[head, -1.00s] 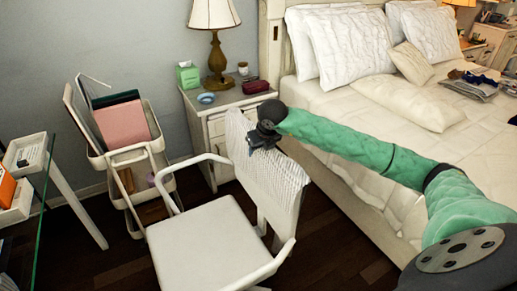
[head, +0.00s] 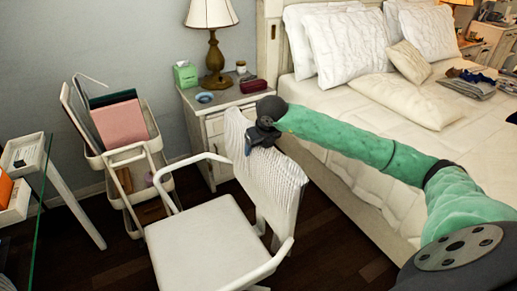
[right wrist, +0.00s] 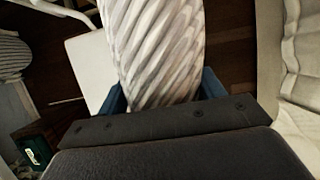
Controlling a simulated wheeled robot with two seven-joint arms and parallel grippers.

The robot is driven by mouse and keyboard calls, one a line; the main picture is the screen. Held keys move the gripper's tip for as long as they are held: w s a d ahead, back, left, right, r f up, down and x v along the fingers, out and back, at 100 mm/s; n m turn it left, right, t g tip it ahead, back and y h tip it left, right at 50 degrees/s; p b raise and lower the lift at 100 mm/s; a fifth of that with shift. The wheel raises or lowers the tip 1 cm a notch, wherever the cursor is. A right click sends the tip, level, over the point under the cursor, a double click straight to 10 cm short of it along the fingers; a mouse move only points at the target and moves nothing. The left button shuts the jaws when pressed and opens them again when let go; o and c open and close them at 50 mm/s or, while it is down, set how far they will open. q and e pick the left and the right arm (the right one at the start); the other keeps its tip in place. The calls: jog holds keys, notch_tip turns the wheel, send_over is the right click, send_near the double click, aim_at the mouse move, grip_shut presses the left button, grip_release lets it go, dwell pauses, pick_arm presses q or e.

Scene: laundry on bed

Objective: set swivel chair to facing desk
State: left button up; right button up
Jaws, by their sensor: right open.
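The white swivel chair (head: 200,245) stands at the lower middle of the head view. Its seat points left of its ribbed backrest, toward the glass desk (head: 38,215) at the left edge. My right gripper (head: 262,138) is at the top of the backrest (head: 270,172). In the right wrist view the ribbed backrest (right wrist: 155,50) lies between the two blue fingers of the open gripper (right wrist: 165,95). Whether the fingers touch it I cannot tell. The chair's base is mostly hidden. My left gripper is not in view.
A white cart (head: 128,165) with folders stands between desk and nightstand (head: 222,105). The nightstand bears a lamp (head: 213,50) and small items. The bed (head: 355,125) fills the right side, close to the chair. Dark wooden floor (head: 325,245) is bare between chair and bed.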

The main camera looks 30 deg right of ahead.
jog(key=v, duration=0.6)
jog(key=shift+b, duration=0.4)
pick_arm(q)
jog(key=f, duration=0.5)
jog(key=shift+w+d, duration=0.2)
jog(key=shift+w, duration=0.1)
pick_arm(e)
jog(key=shift+s+r, duration=0.2)
jog(key=shift+r, duration=0.15)
jog(key=shift+f, duration=0.1)
